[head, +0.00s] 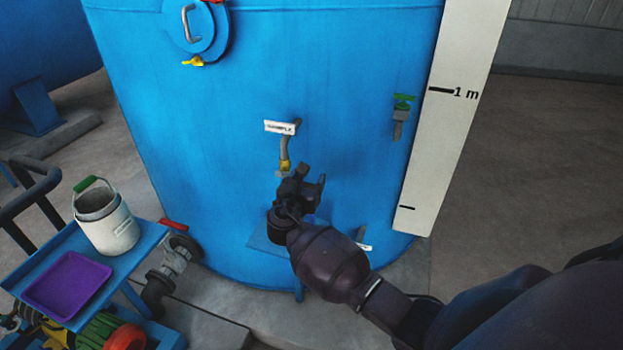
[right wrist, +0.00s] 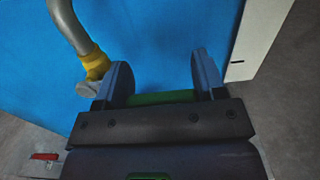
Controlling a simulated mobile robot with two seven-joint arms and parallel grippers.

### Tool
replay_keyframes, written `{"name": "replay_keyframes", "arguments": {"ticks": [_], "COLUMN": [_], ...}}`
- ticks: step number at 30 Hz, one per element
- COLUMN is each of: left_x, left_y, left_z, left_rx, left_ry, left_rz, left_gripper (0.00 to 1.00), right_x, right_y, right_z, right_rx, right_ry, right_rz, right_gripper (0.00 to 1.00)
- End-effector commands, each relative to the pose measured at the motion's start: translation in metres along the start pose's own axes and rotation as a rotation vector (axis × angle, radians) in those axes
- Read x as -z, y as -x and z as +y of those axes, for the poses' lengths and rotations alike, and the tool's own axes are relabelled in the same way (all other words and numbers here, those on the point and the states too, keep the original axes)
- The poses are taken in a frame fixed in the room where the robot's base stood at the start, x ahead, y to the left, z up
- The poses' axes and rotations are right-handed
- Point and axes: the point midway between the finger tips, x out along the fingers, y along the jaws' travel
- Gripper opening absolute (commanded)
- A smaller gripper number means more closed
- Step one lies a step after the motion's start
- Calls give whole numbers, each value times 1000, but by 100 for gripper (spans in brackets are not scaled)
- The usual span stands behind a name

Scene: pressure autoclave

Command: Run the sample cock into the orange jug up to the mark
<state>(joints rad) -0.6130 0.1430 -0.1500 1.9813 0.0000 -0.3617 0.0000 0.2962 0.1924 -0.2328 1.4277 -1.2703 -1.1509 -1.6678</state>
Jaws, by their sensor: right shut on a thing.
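The sample cock (head: 284,166) hangs on a bent grey pipe under a white label on the blue tank (head: 340,60). Its yellow collar and grey end also show in the right wrist view (right wrist: 95,68), just left of my fingers. My right gripper (head: 311,178) is just below and right of the cock in the head view. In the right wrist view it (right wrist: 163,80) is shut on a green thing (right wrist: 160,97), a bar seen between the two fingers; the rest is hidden. I see no orange jug and no fill mark. My left gripper is not in view.
A small blue shelf (head: 265,246) is partly hidden behind my right gripper. A blue cart (head: 138,238) at left holds a white jug (head: 107,225) with a green handle and a purple tray (head: 66,287). A green-handled valve (head: 401,110) and a white scale board (head: 452,130) are at right.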

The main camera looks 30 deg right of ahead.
Motion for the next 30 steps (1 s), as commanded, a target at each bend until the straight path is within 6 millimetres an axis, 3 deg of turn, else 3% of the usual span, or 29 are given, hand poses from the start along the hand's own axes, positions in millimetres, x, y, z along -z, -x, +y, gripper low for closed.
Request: {"name": "replay_keyframes", "arguments": {"ticks": [13,14,16,25,30], "left_x": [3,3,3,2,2], "left_y": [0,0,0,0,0], "left_z": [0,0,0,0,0], "left_rx": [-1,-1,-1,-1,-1], "left_ry": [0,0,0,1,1], "left_rz": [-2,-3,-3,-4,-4], "left_gripper": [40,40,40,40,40], "right_x": [-2,-2,-2,-1,0], "right_y": [0,0,0,1,17], "right_z": [0,0,0,0,0], "right_rx": [2,2,1,1,1], "right_ry": [23,23,23,20,18], "right_rz": [-3,-4,-3,-1,0], "right_gripper": [21,65,74,74,74]}}
